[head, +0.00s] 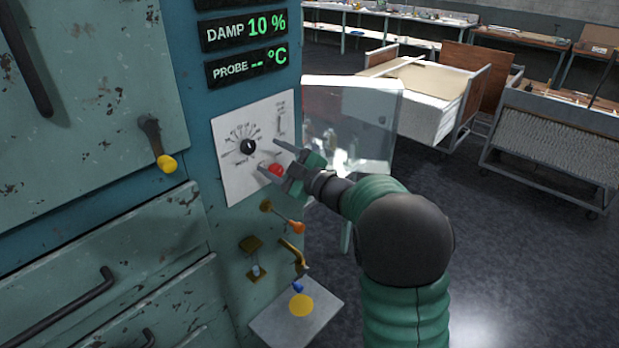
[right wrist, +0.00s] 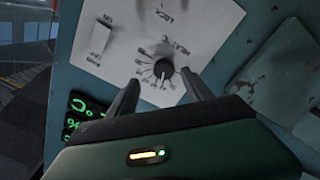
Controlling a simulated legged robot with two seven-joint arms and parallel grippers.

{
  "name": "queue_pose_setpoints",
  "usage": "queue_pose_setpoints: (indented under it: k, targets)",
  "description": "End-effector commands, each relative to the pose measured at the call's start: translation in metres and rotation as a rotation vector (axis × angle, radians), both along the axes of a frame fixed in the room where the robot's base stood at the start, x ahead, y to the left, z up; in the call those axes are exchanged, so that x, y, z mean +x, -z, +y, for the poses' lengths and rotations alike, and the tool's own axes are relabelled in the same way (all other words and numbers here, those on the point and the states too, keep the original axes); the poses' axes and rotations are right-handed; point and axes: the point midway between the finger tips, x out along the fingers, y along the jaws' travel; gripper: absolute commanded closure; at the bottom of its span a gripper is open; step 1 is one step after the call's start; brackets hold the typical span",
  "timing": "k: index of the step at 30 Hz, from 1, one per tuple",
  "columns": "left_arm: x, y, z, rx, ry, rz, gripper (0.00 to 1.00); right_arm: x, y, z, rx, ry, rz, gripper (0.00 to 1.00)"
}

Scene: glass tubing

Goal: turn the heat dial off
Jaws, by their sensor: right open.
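The heat dial is a small black knob (head: 247,146) on a white plate (head: 231,181) with a printed scale around it, on the teal cabinet front. My right gripper (head: 268,156) is open in front of the plate, its fingers just right of the knob in the head view. In the right wrist view the knob (right wrist: 163,69) shows beyond and between the two open fingers (right wrist: 160,84). I cannot tell whether a finger touches it. A red button (head: 276,170) shows beside the lower finger. My left gripper is not in view.
Displays above read DAMP 10 % (head: 245,32) and PROBE -- °C (head: 246,66). A yellow-tipped lever (head: 166,162) is left of the plate; an orange-tipped lever (head: 296,227) and brass valve (head: 293,254) are below. A clear panel (head: 370,120) stands behind my right arm.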

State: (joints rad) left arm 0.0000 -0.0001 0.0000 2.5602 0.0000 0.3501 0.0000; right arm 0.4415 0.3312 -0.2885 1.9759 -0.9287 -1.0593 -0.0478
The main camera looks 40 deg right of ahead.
Motion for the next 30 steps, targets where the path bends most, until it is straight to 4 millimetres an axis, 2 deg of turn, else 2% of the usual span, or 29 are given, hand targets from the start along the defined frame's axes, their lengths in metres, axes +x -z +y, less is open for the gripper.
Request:
queue_pose_setpoints:
  k: [30]
  targets:
    - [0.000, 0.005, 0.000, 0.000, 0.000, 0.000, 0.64, -0.086, -0.001, -0.008, -0.001, 0.002, -0.002, 0.41]
